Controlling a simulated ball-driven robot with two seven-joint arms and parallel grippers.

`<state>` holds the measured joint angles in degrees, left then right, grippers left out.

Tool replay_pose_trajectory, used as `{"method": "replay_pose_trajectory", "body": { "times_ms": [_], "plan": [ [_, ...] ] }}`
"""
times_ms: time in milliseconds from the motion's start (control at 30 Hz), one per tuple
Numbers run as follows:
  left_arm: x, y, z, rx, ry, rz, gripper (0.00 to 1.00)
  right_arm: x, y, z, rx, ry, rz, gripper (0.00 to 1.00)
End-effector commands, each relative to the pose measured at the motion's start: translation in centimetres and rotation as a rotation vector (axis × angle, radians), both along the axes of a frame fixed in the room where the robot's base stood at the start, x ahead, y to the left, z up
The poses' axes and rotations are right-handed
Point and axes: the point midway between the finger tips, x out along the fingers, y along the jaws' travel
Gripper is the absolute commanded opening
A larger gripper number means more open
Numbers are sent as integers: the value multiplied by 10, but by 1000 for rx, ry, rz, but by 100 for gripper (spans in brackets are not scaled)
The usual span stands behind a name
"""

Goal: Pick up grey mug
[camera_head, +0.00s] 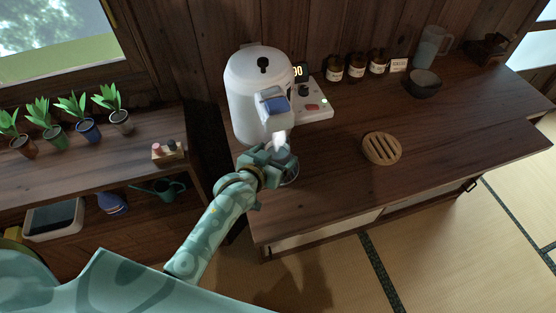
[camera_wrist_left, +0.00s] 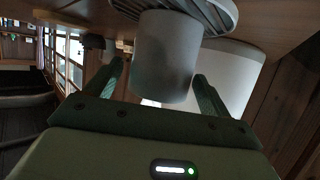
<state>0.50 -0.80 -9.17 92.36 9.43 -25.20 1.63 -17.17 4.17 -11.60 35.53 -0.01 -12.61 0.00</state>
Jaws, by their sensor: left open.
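The grey mug (camera_wrist_left: 168,55) shows in the left wrist view as a plain grey cylinder, between the two fingers of my left gripper (camera_wrist_left: 160,82). The fingers are spread, with gaps to the mug's sides. In the head view my left gripper (camera_head: 272,160) is at the mug (camera_head: 284,153), under the spout of the white dispenser (camera_head: 250,85), and hides much of it. The mug stands on a slatted round tray (camera_wrist_left: 215,12) by the dispenser. My right gripper is out of view.
A round wooden trivet (camera_head: 382,148) lies right of the mug. A control box (camera_head: 312,98), brown bottles (camera_head: 356,69), a dark bowl (camera_head: 424,84) and a clear pitcher (camera_head: 430,48) stand toward the back. Potted plants (camera_head: 88,129) line the left shelf. The counter's front right is clear.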

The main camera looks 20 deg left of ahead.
Motion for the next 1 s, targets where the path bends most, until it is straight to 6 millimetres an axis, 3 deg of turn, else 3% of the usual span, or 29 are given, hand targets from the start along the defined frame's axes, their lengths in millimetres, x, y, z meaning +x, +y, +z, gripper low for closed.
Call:
{"method": "replay_pose_trajectory", "body": {
  "times_ms": [133, 367, 467, 600, 667, 1000],
  "plan": [
    [17, -3, -9, 0, 0, 0, 82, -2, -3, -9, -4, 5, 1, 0],
    [19, -3, -7, 0, -1, 0, 82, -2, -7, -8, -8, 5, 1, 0],
    [18, -3, -7, 0, -1, 0, 60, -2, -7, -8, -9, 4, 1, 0],
    [18, -3, -7, 0, 0, 0, 22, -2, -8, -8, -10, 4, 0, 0],
    [19, -3, -6, -1, -3, 0, 17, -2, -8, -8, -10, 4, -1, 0],
    [19, -3, -4, -1, -3, 0, 17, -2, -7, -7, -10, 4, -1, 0]
  ]
}}
